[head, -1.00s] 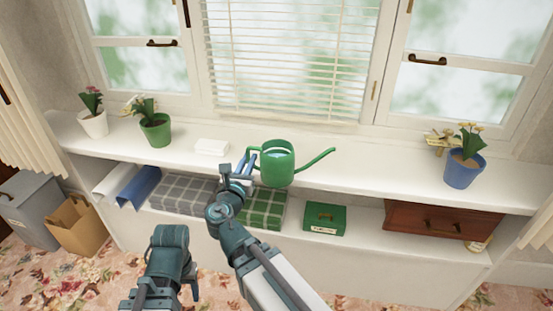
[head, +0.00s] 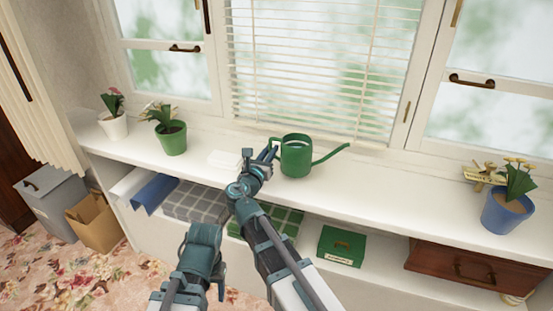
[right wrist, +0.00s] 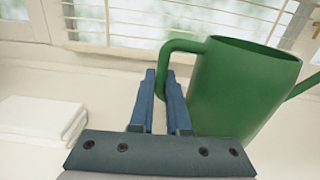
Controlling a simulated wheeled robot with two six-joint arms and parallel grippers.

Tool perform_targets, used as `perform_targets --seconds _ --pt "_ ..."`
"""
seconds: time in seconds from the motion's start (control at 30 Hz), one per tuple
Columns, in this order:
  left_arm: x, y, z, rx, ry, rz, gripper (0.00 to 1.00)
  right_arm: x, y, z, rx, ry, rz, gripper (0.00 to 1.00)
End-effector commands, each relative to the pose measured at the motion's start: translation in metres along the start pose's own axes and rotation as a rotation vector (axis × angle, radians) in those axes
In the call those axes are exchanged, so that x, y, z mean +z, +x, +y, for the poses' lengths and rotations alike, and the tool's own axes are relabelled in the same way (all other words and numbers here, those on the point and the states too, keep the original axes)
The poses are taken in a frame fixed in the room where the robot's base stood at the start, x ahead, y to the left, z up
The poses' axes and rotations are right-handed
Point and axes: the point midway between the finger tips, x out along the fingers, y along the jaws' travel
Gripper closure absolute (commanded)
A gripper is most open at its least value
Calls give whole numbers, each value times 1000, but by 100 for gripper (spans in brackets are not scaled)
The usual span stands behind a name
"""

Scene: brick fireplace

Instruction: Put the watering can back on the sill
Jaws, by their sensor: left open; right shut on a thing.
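The green watering can (head: 296,158) is upright over the white sill (head: 400,190), in front of the window blinds, its spout pointing right. I cannot tell whether its base touches the sill. My right gripper (head: 270,152) is shut on the can's handle at its left side. In the right wrist view the blue fingers (right wrist: 160,88) close around the handle, and the can body (right wrist: 240,85) is right beside them; its lower part is hidden by the gripper. My left gripper (head: 208,268) is low in front of the shelf, away from the can, open, its fingers barely visible.
A white stack (head: 225,159) lies on the sill left of the can. A green pot (head: 171,139) and white pot (head: 114,125) stand further left, a blue pot (head: 506,212) at the right. The sill between can and blue pot is clear.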

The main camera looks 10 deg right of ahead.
Motion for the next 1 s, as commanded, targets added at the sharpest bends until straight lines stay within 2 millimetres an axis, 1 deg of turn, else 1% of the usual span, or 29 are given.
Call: perform_targets --seconds 0.07,0.17,0.43,0.5,0.73,0.87,0.9,0.97,1.0 --pt "0 0 0 0 0 0 41 0 -1 0 0 -3 -2 100" --pt "0 6 0 0 0 0 41 -6 -1 0 0 -3 -2 100" --pt "-2 35 3 0 0 0 41 -35 -6 4 2 -4 0 100" --pt "-2 37 4 0 0 0 41 -37 -6 5 2 -4 0 100" --pt "-2 34 3 0 0 0 41 -34 -6 5 2 -4 0 100" --pt "-2 38 4 0 0 0 41 -38 -6 5 2 -4 0 100" --pt "-2 38 4 0 0 0 41 -39 -6 5 2 -1 2 84" --pt "-2 37 4 0 0 0 41 -38 -6 5 2 -1 2 73" --pt "-2 37 4 0 0 0 41 -38 -6 5 2 -1 2 66"
